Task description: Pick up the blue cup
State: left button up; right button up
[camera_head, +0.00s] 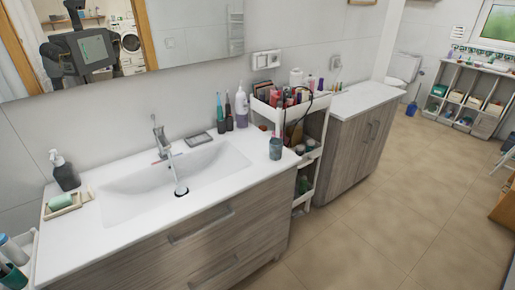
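A small blue-grey cylinder, which looks like the blue cup (275,149), stands upright on the white washbasin counter (225,183), near its right front corner and beside the cart. Something small shows at its top, too small to tell. Neither of my grippers is in view, and nothing touches the cup.
A white cart (318,127) full of cosmetics stands between the washbasin cabinet and another cabinet (355,143). The basin (165,185) has a tap (160,140). A dark bottle (65,173) and a soap tray (66,205) stand left. The floor (400,215) in front is clear.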

aim_at(276, 144)
jog(key=z, duration=1.45)
jog(key=i, duration=2.2)
jog(key=u, duration=2.35)
jog(key=k, duration=0.3)
jog(key=z, duration=0.75)
